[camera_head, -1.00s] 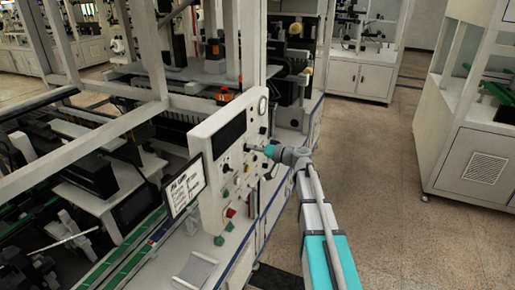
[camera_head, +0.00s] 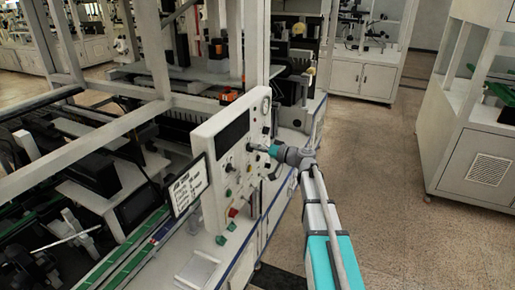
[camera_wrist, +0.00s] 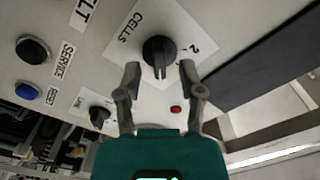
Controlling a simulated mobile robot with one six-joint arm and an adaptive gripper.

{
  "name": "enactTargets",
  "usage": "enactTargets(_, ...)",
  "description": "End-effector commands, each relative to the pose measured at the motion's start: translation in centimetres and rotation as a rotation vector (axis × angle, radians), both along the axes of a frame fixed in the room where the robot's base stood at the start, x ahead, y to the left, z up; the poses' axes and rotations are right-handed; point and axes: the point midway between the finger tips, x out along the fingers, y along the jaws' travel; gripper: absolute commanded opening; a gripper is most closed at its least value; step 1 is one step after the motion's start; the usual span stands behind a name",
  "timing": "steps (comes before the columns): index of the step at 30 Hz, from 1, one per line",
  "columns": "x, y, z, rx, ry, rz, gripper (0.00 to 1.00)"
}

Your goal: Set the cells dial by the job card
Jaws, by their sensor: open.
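The cells dial (camera_wrist: 158,52) is a black round knob with a raised grip bar, on a white plate marked CELLS, with a "2" at its right. My gripper (camera_wrist: 160,72) is open, with one finger on each side of the dial's near edge; I cannot tell whether they touch it. In the head view my gripper (camera_head: 252,147) is at the face of the upright control panel (camera_head: 209,148). The job card (camera_head: 188,185) is a white sheet in a dark frame left of the panel; its writing is too small to read.
Near the dial are a smaller black knob (camera_wrist: 99,115), a red button or lamp (camera_wrist: 176,109), a black button (camera_wrist: 33,50) and a blue button (camera_wrist: 27,92). A dark display (camera_wrist: 262,62) is at the right. Open floor (camera_head: 375,150) lies right of the bench.

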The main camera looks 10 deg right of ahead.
Motion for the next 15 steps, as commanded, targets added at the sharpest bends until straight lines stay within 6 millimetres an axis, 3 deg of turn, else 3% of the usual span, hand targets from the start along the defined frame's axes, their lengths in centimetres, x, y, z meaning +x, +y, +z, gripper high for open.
enactTargets(15,-4.1,-5.4,0.0,0.000,0.000,-0.003,0.50)
